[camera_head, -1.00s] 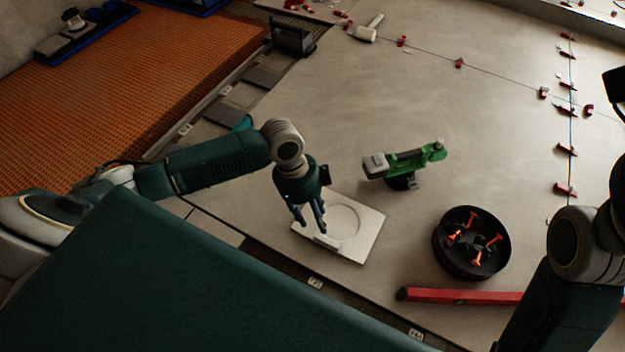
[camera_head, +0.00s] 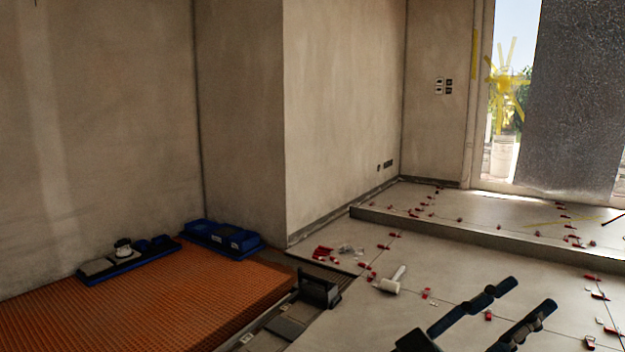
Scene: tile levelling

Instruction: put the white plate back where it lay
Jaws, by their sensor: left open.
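The white plate is not in view now. My left gripper (camera_head: 527,295) shows at the bottom right, raised close to the camera. Its two dark blue fingers are spread apart, with nothing visible between them. Its lower part is cut off by the bottom edge. My right gripper is out of view.
A white mallet (camera_head: 391,283) lies on the grey floor among red levelling clips. A black holder (camera_head: 318,288) stands by the edge of the orange mat (camera_head: 150,310). Blue trays (camera_head: 222,239) with tools sit by the wall. A raised step (camera_head: 450,230) crosses the back.

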